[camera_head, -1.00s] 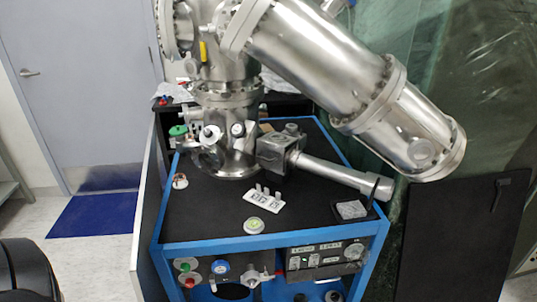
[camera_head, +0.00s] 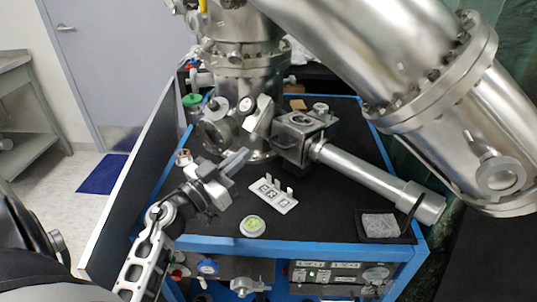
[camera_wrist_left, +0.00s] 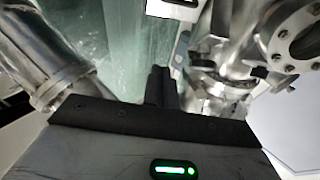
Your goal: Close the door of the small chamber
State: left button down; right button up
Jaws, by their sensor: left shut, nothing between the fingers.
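The small chamber (camera_head: 293,146) is a grey metal block beside the large steel column, with a long tube running from it to the lower right. Its top shows a round dark opening. A small part with a round knob (camera_head: 320,108), perhaps its door, stands at the back of the top; I cannot tell its exact angle. My left gripper (camera_head: 241,157) is shut and empty, in front and to the left of the chamber, apart from it. Its dark fingers also show together in the left wrist view (camera_wrist_left: 161,86). My right gripper is not in view.
A white labelled holder (camera_head: 271,195) and a round green-topped piece (camera_head: 253,226) lie on the black bench top (camera_head: 325,200). A dark tray (camera_head: 380,226) sits at the right. The large slanted steel cylinder (camera_head: 365,55) hangs above the right side.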

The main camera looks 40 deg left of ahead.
pick_arm(q)
jog(key=a, duration=0.2)
jog(key=g, duration=0.1)
send_near(296, 137)
notch_tip(296, 137, up, 4)
jog(key=w+a, duration=0.2)
jog(key=a, duration=0.1)
jog(key=f, duration=0.1)
jog(key=w+f+b, duration=0.1)
jog(key=f+b, duration=0.1)
jog(key=shift+w+d+f, duration=0.25)
jog(key=shift+w, duration=0.05)
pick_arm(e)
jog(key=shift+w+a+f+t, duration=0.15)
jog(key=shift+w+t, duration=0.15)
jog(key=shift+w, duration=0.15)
